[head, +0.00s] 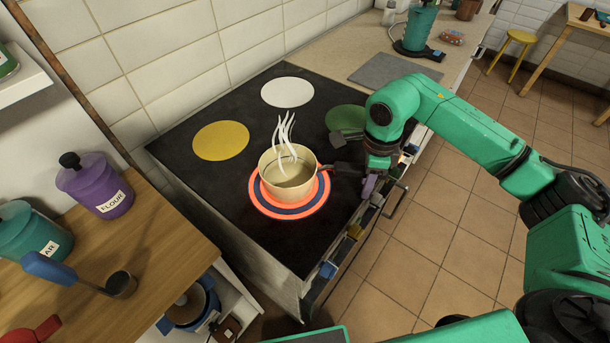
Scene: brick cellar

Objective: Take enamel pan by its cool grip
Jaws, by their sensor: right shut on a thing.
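The cream enamel pan (268,183) stands upright on the glowing red-ringed burner (259,204) of the dark stove. It holds pale liquid, and white steam rises from it. Its dark handle (341,168) points right, toward the stove's front edge. My right gripper (362,170) is at the outer end of this handle and is shut on it. The wrist hides part of the grip and the fingertips are hard to make out. My left gripper is not in view.
White (288,92), yellow (221,140) and green (346,118) burner discs surround the pan. Coloured knobs, one blue (328,270), line the stove front. A wooden counter with a purple flour jar (94,187) and a ladle (122,284) is at left. Tiled floor lies right.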

